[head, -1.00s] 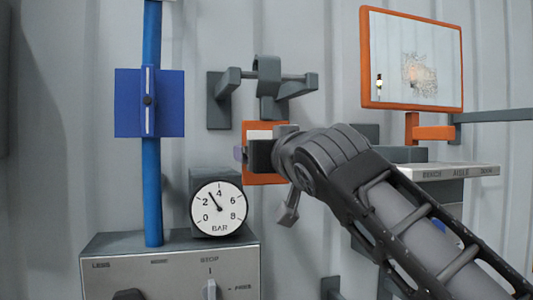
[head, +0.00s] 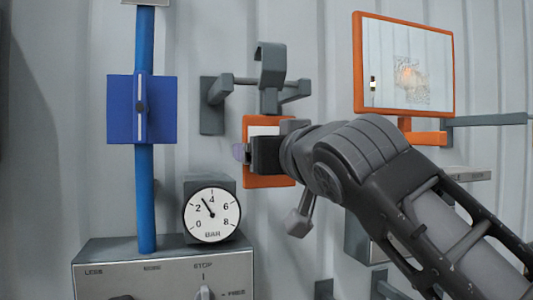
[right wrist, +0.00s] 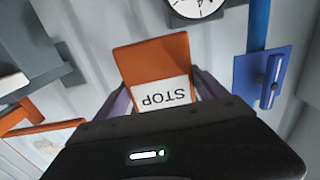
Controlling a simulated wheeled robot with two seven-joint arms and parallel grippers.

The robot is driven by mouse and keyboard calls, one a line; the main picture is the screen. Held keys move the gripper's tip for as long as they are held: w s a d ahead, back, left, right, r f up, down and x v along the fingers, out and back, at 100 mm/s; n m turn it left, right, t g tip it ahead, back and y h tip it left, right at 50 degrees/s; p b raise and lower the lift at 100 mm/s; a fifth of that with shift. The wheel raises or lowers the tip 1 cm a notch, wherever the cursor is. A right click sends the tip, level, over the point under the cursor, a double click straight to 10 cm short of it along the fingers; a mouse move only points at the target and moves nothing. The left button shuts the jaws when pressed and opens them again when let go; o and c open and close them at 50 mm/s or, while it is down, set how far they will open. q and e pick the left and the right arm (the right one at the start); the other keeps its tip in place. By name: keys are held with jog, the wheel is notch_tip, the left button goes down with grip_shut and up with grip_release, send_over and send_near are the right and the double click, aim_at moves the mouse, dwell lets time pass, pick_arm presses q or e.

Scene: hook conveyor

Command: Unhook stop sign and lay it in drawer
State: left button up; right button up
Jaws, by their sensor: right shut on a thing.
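The stop sign (head: 268,181) is an orange plate with a white label. In the right wrist view the label reads STOP, upside down (right wrist: 160,95). A grey hook (head: 271,62) rises from the plate's top at the wall rail (head: 240,81). The hook's top stands well above the rail; I cannot tell whether its lip is fully clear. My right gripper (head: 250,152) is shut on the sign, a finger on each side, and covers part of its front. I cannot make out the drawer. My left gripper is not in view.
A blue post with a blue plate (head: 165,110) stands left of the sign. A pressure gauge (head: 211,214) sits on a grey control box (head: 165,270) below. An orange-framed mirror (head: 405,65) and a grey ledge (head: 468,174) are at the right.

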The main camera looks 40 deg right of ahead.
jog(key=b+v, duration=0.1)
jog(key=v, duration=0.7)
jog(key=shift+s+b, duration=0.15)
jog(key=shift+b, duration=0.15)
jog(key=shift+a, duration=0.1)
dwell(0.6)
